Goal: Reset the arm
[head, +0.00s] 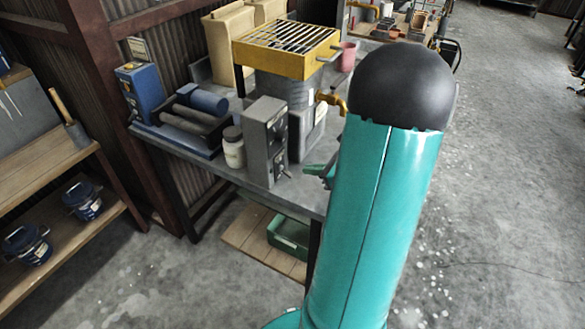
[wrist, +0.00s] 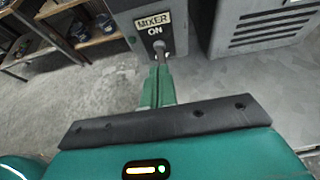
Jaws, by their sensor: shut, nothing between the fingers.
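My gripper (wrist: 160,72) shows in the wrist view as two green fingers pressed together, with nothing between them. Its tips are just in front of a small toggle (wrist: 159,46) on a grey switch box (wrist: 136,28) labelled "MIXER ON". I cannot tell whether the tips touch the toggle. In the head view my gripper (head: 322,170) shows partly as a green piece beside the grey switch box (head: 264,140). The rest of it is hidden behind my own teal arm.
The grey workbench (head: 300,192) holds a yellow-topped machine (head: 270,62) with a grille, a brass tap (head: 332,100), a jar (head: 233,148), a blue box (head: 140,92) and a pink cup (head: 347,56). A wooden shelf (head: 60,165) stands left. Open concrete floor lies right.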

